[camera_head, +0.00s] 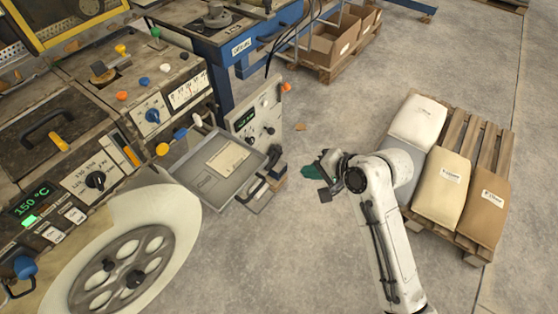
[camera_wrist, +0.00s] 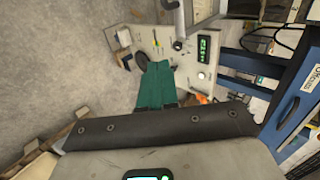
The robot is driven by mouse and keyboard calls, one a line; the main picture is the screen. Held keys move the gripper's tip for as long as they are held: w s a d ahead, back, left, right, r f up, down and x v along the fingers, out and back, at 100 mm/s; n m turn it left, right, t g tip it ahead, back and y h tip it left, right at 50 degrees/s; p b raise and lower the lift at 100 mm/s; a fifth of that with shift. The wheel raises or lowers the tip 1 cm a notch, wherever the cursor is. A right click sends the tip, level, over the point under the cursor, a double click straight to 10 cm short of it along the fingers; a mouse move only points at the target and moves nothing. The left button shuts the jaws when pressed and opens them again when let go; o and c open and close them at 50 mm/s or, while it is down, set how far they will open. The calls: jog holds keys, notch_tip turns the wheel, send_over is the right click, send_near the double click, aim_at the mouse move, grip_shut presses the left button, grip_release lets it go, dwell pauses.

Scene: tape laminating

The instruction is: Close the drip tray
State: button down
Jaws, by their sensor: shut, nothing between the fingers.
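The drip tray (camera_head: 200,180) is a shallow grey tray that sticks out from the side of the machine in the head view. A pale sheet or label (camera_head: 228,158) lies in it. A dark handle (camera_head: 254,188) is at its front right edge. My gripper (camera_head: 318,174) has green fingers and is to the right of the tray, apart from it, above the floor. In the wrist view the fingers (camera_wrist: 156,88) lie together with nothing between them. Only part of what looks like the tray shows at the top edge there.
A control panel (camera_head: 255,118) with a green display stands behind the tray. A large pale roll (camera_head: 160,215) is at the lower left. A pallet (camera_head: 478,135) with sacks is to the right of my arm. The floor between tray and pallet is mostly clear.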

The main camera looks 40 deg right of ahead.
aim_at(224, 137)
jog(key=w+r+x, duration=0.2)
jog(key=x, duration=1.1)
jog(key=shift+a, duration=0.2)
jog(key=shift+r, duration=0.1)
jog(key=w+a+b, duration=0.1)
jog(key=w, duration=0.4)
jog(key=w+a+b, duration=0.2)
jog(key=w, duration=0.3)
jog(key=w+a+b, duration=0.1)
jog(key=w+a, duration=0.1)
jog(key=w, duration=0.3)
jog(key=shift+w, duration=0.35)
jog(key=shift+w+a+b, duration=0.25)
jog(key=shift+w+b, duration=0.2)
jog(key=shift+w, duration=0.05)
jog(key=shift+r, duration=0.1)
jog(key=shift+w+r, duration=0.1)
jog(key=shift+w, duration=0.05)
